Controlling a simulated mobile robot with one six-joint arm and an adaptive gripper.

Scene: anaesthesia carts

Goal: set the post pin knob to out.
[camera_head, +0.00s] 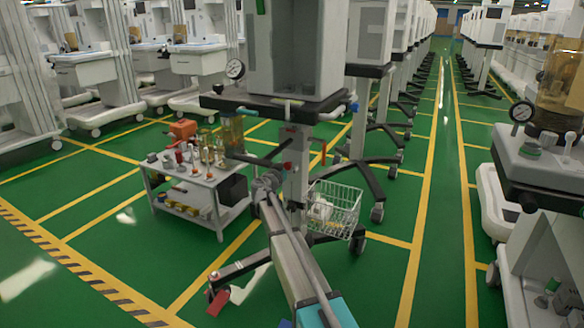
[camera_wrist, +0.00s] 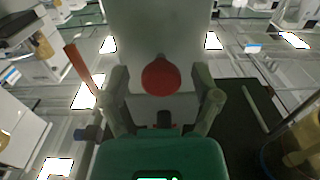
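A round red knob (camera_wrist: 161,77), which looks like the post pin knob, faces me on the pale post (camera_wrist: 160,30) in the wrist view. My gripper (camera_wrist: 166,87) is open, with one finger on each side of the knob and a visible gap to it on both sides. I cannot tell how far the knob stands out of the post. In the head view my gripper (camera_head: 267,183) is in front of the cart's post (camera_head: 297,185). A small red spot (camera_head: 287,167) on the post there may be the knob, partly hidden by my arm.
A dark cart top with a gauge (camera_head: 235,69) is above my gripper. A red-orange rod (camera_head: 323,152) is right of the post. A wire basket (camera_head: 335,211) hangs low beside it. A small bench (camera_head: 187,180) with parts stands left. The green aisle at right is clear.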

